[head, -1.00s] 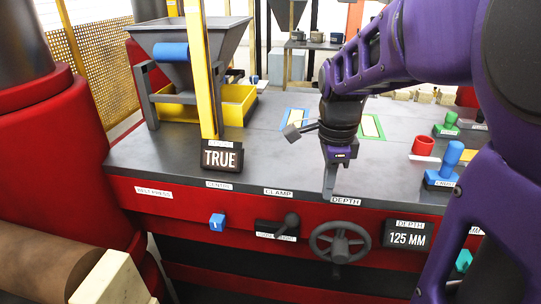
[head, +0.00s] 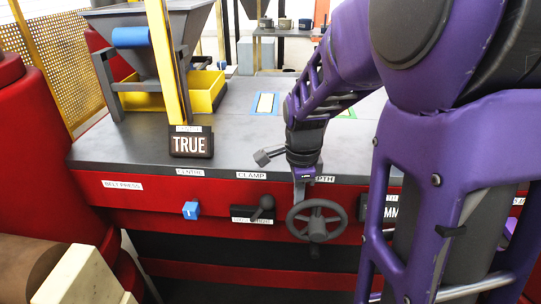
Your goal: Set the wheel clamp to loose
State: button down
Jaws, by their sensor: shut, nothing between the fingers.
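The clamp lever (head: 266,203), a dark arm with a round knob, sits on the red front panel under the CLAMP label (head: 252,176). Its knob leans up to the right. A small white label below it is too small to read surely. The spoked grey handwheel (head: 317,222) is just right of the lever, under the partly covered DEPTH label. My gripper (head: 299,198) is shut and empty. It points down at the table's front edge, right of the lever and overlapping the wheel's upper left rim in the picture. I cannot tell if it touches the wheel.
A blue switch (head: 191,210) is left of the lever. A TRUE display (head: 191,143) stands on the grey tabletop (head: 120,150) beside a yellow post. A hopper with a yellow bin (head: 206,92) is behind. My arm covers the right side, including most of the depth display.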

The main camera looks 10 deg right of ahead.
aim_at(280, 195)
jog(key=shift+w+a+r, duration=0.1)
jog(key=shift+a+r, duration=0.15)
jog(key=shift+a, duration=0.4)
jog(key=shift+w+a+r, duration=0.1)
jog(key=shift+a+r, duration=0.1)
jog(key=shift+a, duration=0.45)
jog(key=shift+a+r, duration=0.25)
jog(key=shift+a, duration=0.4)
jog(key=shift+w+r, duration=0.1)
jog(key=shift+r, duration=0.05)
jog(key=shift+a+r+h+p, duration=0.1)
jog(key=shift+a+h+p, duration=0.15)
jog(key=shift+p, duration=0.2)
